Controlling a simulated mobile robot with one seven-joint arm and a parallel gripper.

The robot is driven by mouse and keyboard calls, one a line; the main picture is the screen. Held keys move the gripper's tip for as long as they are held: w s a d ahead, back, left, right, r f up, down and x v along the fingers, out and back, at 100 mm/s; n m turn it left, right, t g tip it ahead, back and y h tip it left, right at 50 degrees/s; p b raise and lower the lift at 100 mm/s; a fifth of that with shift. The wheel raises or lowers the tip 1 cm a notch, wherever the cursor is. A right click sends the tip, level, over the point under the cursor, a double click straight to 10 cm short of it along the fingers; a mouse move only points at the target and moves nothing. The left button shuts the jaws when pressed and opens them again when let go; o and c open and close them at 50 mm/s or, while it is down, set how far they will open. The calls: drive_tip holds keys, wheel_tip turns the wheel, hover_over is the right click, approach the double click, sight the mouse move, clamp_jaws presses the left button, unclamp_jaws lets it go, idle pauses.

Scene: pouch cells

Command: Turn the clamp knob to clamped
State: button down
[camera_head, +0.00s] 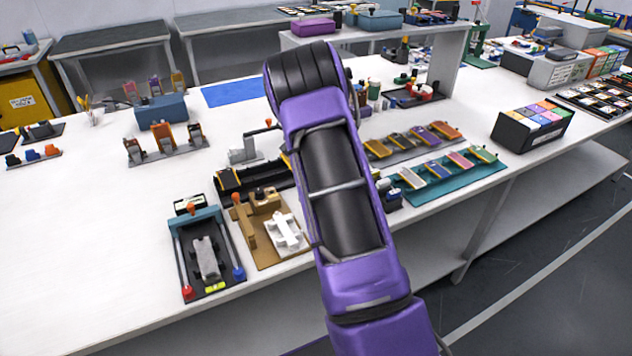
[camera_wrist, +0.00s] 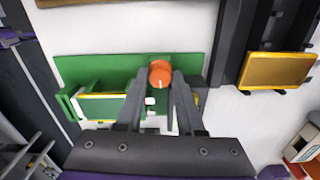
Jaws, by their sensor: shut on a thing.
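In the wrist view, a green fixture (camera_wrist: 100,68) lies on the white table with a round orange knob (camera_wrist: 160,72) on it. The knob has a small pale mark on its lower side. My gripper (camera_wrist: 160,80) has one finger on each side of the knob and is shut on it. A flat pouch cell (camera_wrist: 108,106) with a yellow edge sits in the left part of the fixture. A small white tip (camera_wrist: 150,101) shows below the knob, between the fingers. In the head view my purple arm hides the gripper and the held knob.
A dark rack with a gold-coloured pouch cell (camera_wrist: 278,70) stands to the right in the wrist view. In the head view, other fixtures stand close by, such as a black tray with a grey part (camera_head: 183,240).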

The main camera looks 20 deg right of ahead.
idle(0.3)
drive_tip(key=c, duration=0.5)
unclamp_jaws()
wheel_tip(320, 180, up, 18)
drive_tip(key=shift+f+p, duration=0.25)
drive_tip(key=shift+p, duration=0.4)
